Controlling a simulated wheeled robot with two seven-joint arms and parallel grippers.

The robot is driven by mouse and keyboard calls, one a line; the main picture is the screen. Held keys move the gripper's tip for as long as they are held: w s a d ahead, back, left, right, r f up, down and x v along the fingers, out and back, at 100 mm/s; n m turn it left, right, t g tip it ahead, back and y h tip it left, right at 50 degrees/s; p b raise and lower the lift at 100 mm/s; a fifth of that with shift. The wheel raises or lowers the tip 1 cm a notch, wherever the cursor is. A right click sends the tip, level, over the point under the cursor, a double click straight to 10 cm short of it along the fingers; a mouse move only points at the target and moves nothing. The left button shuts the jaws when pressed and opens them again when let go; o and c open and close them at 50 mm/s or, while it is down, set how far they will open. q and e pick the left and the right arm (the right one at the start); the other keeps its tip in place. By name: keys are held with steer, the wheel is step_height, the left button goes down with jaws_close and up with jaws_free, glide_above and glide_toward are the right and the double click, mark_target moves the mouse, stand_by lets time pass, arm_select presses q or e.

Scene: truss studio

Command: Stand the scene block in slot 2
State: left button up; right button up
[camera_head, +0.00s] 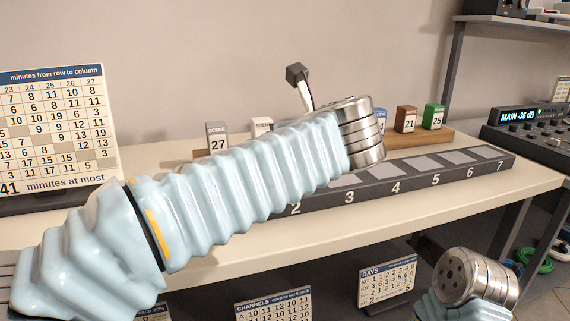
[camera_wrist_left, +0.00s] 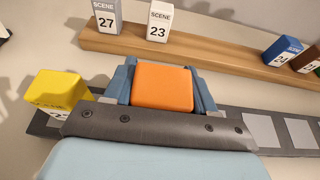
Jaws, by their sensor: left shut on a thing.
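My left gripper (camera_wrist_left: 163,88) is shut on an orange block (camera_wrist_left: 163,87), held between its two blue fingers. The block's label does not show. In the head view my left forearm and wrist hide this gripper and the block. The dark slot rack (camera_head: 385,190) runs along the table, numbered along its front; the numeral 2 shows beside my forearm, but slot 2 itself is hidden. The rack shows behind the gripper in the wrist view (camera_wrist_left: 235,125). A yellow block (camera_wrist_left: 60,90) stands at the rack's left end. My right gripper is out of view.
A wooden shelf (camera_wrist_left: 195,55) behind the rack holds a grey block 27 (camera_head: 216,138), white block 23 (camera_wrist_left: 158,20), blue block 24 (camera_wrist_left: 283,50), brown block 21 (camera_head: 406,119) and green block 25 (camera_head: 433,116). The rack's right slots look empty. A calendar-like card (camera_head: 55,130) stands left.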

arm_select(q)
steer(key=shift+w+a+f, duration=0.15)
steer(key=shift+f, duration=0.1)
steer(key=shift+w+a+f+b, duration=0.15)
steer(key=shift+f+b, duration=0.15)
steer(key=shift+f, duration=0.65)
steer(key=shift+w+a+f+b, duration=0.1)
steer(key=shift+f+b, duration=0.15)
steer(key=shift+f, duration=0.7)
steer(key=shift+f, duration=0.2)
steer(key=o, duration=1.1)
steer(key=shift+r, duration=0.1)
steer(key=shift+r, duration=0.2)
steer(key=v, duration=1.2)
